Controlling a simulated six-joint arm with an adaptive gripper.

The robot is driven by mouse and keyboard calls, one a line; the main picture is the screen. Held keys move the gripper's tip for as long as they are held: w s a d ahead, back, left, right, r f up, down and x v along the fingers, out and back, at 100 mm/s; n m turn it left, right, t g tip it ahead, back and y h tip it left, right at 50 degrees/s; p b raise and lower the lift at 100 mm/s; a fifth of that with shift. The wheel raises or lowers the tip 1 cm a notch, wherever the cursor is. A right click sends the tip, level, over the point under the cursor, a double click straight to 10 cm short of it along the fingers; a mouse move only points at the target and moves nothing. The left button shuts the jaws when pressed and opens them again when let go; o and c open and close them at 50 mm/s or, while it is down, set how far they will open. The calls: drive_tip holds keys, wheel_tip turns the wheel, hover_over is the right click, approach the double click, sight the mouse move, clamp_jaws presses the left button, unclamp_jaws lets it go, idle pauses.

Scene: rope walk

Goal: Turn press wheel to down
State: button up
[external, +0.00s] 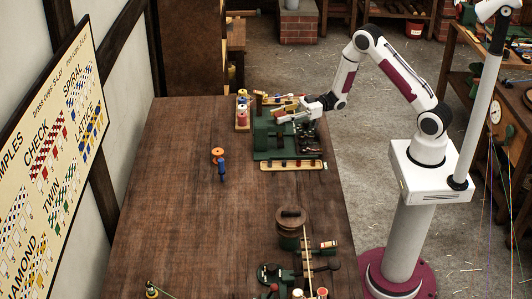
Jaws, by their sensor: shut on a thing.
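A dark green press (262,141) stands at the far right part of the wooden table. My gripper (284,118) reaches in from the right, low over the press, with its fingertips at the press's upper part. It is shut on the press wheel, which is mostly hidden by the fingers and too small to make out. How far the wheel is turned cannot be told from this view.
A pale tray of small pegs (292,165) lies in front of the press. Spools (242,115) stand left of it. An orange and blue item (219,160) is on the open table. A brown-topped drum (290,217) and green tools (280,272) are nearer. The table's left half is mostly clear.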

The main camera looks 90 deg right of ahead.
drive_tip(key=shift+a+m+t+h, duration=0.1)
drive_tip(key=shift+m+t+h, duration=0.25)
drive_tip(key=shift+m+h, duration=1.7)
drive_tip(key=shift+m+t+h, duration=0.35)
drive_tip(key=shift+m+h, duration=0.8)
drive_tip(key=shift+h, duration=1.7)
drive_tip(key=shift+r+m+g+h, duration=0.1)
drive_tip(key=shift+m+g+h, duration=0.4)
drive_tip(key=shift+m+h, duration=0.9)
drive_tip(key=shift+m+g+h, duration=0.5)
drive_tip(key=shift+m+h, duration=0.3)
drive_tip(key=shift+h, duration=1.1)
drive_tip(key=shift+m+g+h, duration=0.7)
drive_tip(key=shift+m+h, duration=0.1)
drive_tip(key=shift+h, duration=0.2)
drive_tip(key=o, duration=1.1)
drive_tip(key=shift+v, duration=5.9)
